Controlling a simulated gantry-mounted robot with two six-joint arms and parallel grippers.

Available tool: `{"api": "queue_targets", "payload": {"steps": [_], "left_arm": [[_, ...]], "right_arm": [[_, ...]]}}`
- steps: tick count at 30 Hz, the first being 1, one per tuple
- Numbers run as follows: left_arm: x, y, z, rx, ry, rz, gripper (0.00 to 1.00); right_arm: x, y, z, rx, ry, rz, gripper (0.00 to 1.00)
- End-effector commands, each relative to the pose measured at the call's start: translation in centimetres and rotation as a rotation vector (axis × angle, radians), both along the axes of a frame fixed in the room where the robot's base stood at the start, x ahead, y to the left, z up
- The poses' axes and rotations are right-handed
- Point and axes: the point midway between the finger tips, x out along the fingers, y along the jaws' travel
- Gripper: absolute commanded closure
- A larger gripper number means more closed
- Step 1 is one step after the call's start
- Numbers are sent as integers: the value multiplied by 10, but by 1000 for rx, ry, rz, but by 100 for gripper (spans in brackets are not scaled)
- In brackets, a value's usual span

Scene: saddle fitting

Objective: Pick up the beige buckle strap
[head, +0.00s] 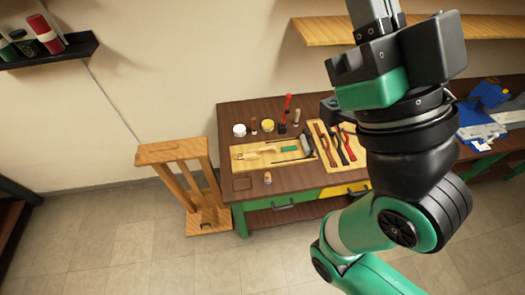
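I cannot clearly make out a beige buckle strap. A tan board (318,128) on the workbench holds a brown strap (326,147), a black strap (339,149) and a red strap (350,147). My arm hides the board's right part. My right gripper (372,12) is raised high at the top of the head view, well apart from the bench. Its fingertips reach the picture's top edge, so its opening cannot be told. My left gripper is not in view.
The workbench (245,191) also bears another tan board (240,168) with hand tools, a white jar (239,130) and a yellow tin (268,125). A wooden stand (172,151) is on its left. A wall shelf (318,30) is above. Blue equipment (475,120) is at the right.

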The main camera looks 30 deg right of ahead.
Motion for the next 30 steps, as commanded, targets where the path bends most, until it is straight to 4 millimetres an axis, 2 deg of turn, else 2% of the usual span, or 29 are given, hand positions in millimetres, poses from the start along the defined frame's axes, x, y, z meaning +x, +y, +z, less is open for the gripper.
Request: {"api": "queue_targets", "payload": {"steps": [11, 18, 21, 30], "left_arm": [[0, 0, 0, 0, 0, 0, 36], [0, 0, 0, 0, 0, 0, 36], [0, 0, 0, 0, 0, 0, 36], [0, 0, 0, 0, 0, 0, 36]], "right_arm": [[0, 0, 0, 0, 0, 0, 100], [0, 0, 0, 0, 0, 0, 57], [0, 0, 0, 0, 0, 0, 42], [0, 0, 0, -11, -1, -12, 42]]}}
